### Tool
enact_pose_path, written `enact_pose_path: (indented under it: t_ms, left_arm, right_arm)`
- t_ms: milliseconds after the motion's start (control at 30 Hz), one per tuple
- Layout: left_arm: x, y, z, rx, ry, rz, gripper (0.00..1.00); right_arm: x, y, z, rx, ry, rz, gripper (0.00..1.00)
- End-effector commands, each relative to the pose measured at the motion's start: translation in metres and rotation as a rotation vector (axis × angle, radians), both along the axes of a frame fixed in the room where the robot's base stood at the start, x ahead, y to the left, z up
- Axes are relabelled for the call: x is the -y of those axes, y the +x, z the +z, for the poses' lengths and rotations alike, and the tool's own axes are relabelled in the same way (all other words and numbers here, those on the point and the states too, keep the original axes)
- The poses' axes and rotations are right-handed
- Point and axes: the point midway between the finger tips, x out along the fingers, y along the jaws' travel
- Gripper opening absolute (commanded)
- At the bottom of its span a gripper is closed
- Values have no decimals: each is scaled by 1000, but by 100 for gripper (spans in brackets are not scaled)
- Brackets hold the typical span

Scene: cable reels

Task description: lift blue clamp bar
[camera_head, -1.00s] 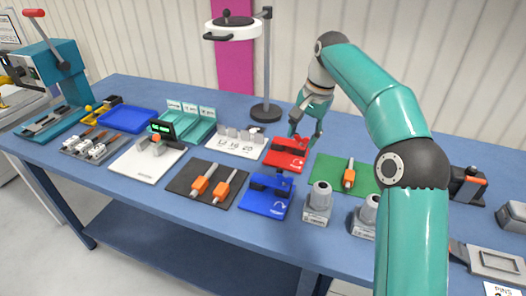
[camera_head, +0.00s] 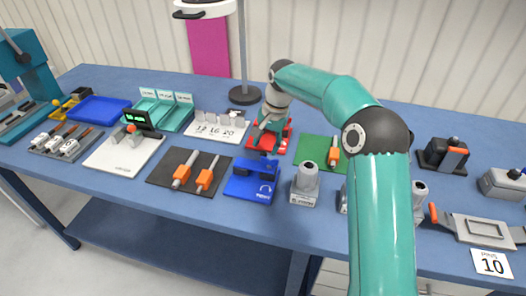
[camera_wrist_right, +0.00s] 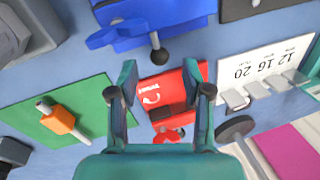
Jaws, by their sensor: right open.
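The blue clamp fixture (camera_head: 250,189) lies at the front of the table. Its blue clamp bar (camera_head: 262,168) sits on the plate's back part. My left gripper does not show.
A black mat (camera_head: 160,183) with orange-handled tools lies left of the blue fixture. A grey block (camera_head: 305,187) stands close on its right. A green mat (camera_head: 311,151) lies to the right of the red fixture. A lamp post (camera_head: 242,55) stands behind.

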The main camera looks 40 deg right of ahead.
Motion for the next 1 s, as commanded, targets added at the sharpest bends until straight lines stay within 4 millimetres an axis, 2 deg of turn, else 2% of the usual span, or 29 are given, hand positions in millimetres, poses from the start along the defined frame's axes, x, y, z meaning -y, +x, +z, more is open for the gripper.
enact_pose_path:
  t_ms: [100, 233, 600, 900, 1000]
  left_arm:
    - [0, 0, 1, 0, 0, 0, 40]
    - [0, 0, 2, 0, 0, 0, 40]
    - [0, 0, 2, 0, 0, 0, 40]
    - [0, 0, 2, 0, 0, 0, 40]
    - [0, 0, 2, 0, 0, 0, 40]
  right_arm:
    - [-1, 2, -17, -2, 0, -1, 49]
    - [-2, 4, -29, -1, 1, -1, 49]
    - [-2, 5, -33, 1, 0, -1, 49]
    - [-3, 5, -33, 0, -1, -1, 0]
    - [-3, 5, -33, 0, -1, -1, 0]
